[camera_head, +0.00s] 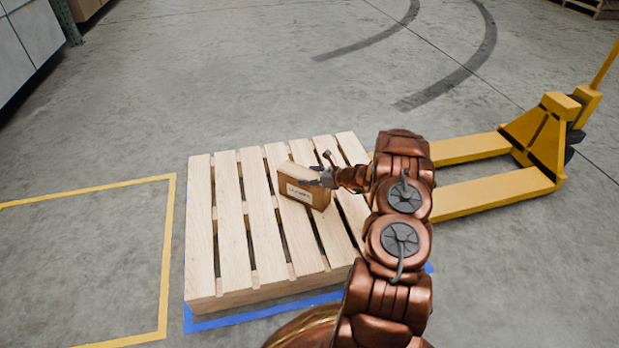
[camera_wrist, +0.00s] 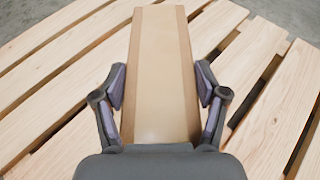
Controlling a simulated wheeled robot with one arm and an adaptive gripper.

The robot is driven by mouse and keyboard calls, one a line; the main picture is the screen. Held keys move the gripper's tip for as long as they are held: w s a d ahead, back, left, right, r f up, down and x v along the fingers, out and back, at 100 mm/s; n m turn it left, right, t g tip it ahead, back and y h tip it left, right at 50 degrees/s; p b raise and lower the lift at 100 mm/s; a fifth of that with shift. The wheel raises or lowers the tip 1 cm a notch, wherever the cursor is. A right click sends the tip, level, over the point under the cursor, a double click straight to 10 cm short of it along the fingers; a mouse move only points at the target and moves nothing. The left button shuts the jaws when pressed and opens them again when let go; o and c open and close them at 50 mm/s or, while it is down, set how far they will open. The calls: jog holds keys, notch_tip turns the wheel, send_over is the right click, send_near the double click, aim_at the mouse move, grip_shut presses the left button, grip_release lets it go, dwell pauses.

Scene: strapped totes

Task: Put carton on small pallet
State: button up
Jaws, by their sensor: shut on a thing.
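A brown carton (camera_head: 302,187) with a pale label is over the slatted wooden pallet (camera_head: 203,262), right of its middle in the head view. My gripper (camera_head: 325,177) is shut on the carton from its right side. In the wrist view, the carton (camera_wrist: 160,75) stretches away between the two fingers of my gripper (camera_wrist: 161,90), with pallet slats (camera_wrist: 60,85) below on both sides. I cannot tell whether the carton's underside touches the slats.
A yellow pallet jack (camera_head: 540,140) stands to the right, its forks (camera_head: 490,200) pointing at the pallet. Blue tape (camera_head: 210,322) edges the pallet. A yellow-taped square (camera_head: 168,260) on the left is empty. Boxes on racking (camera_head: 30,40) stand at the far left.

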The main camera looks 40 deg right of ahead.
jog(key=o, duration=1.8)
jog(key=shift+f, duration=0.1)
